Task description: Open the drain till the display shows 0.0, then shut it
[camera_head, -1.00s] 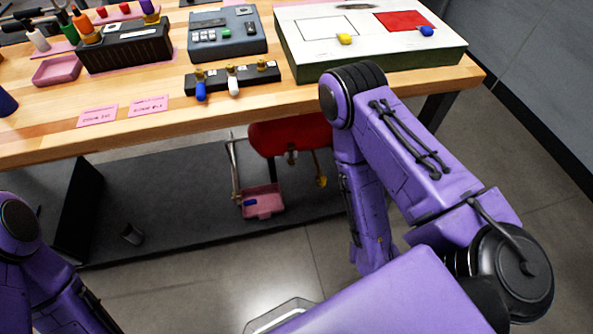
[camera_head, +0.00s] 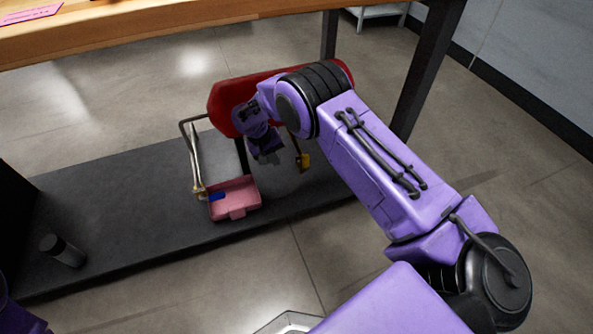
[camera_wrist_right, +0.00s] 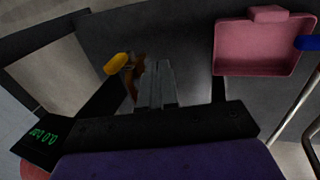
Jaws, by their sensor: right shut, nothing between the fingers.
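A red tank (camera_head: 226,108) lies on its side under the table, partly hidden by my right arm. A yellow handle (camera_head: 304,161) on a brassy fitting hangs below it; it also shows in the right wrist view (camera_wrist_right: 118,64). A blue handle (camera_head: 216,196) sits low on a thin pipe, above a pink tray (camera_head: 240,190). My right gripper (camera_head: 268,156) is shut and empty below the tank, between the two handles and apart from both. The wrist view shows its fingers (camera_wrist_right: 158,80) together. A display with green digits (camera_wrist_right: 44,136) is too small to read surely. My left gripper is out of view.
The wooden table edge (camera_head: 110,38) runs above, with a dark leg (camera_head: 425,75) at the right. A dark low platform (camera_head: 130,215) lies beneath the tank. A dark cylinder (camera_head: 62,250) stands at the platform's left. Open floor lies in front.

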